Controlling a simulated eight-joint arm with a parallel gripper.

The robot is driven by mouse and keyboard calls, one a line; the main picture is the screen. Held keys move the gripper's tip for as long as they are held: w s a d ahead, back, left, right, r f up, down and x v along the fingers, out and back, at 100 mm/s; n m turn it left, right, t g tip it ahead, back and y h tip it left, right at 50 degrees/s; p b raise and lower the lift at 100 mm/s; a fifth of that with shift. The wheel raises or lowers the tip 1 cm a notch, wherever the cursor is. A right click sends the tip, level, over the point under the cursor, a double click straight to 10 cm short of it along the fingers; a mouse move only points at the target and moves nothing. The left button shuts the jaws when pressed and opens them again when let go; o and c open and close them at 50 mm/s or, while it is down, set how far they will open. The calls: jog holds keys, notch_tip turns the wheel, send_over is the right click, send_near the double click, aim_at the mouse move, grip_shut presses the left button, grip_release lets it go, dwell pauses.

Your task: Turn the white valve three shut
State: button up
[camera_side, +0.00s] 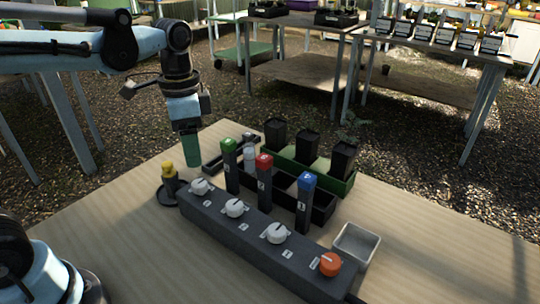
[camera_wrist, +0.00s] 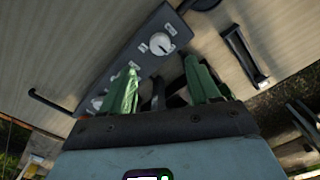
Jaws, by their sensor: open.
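A dark grey valve block (camera_side: 258,242) lies along the table with three white valve knobs and an orange one in a row. The white knobs are the far-left one (camera_side: 199,187), the middle one (camera_side: 235,208) and the one beside orange (camera_side: 277,233). Their labels are too small to read surely. My gripper (camera_side: 192,164) is open and empty, with green fingers, above the table beyond the block's far-left end. In the wrist view, my spread fingers (camera_wrist: 162,66) frame a white knob (camera_wrist: 161,45) ahead. Another white knob (camera_wrist: 97,103) is partly hidden by the left finger.
The orange knob (camera_side: 330,264) ends the row. A yellow-topped item (camera_side: 169,178) stands by the block's far end. Tall tubes with green (camera_side: 230,165), red (camera_side: 264,182) and blue (camera_side: 304,204) caps stand behind it. A white tray (camera_side: 356,244) sits right. The right table is clear.

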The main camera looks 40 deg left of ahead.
jog(key=shift+r, duration=1.85)
jog(key=n+t, duration=0.6)
send_over(200, 188)
jog(key=s+a, duration=0.2)
notch_tip(200, 188, down, 6)
jog(key=shift+s+a+f+n+t, duration=0.2)
jog(key=shift+s+f+n+t, duration=0.2)
jog(key=shift+n+t, duration=0.15)
jog(key=shift+w, duration=0.1)
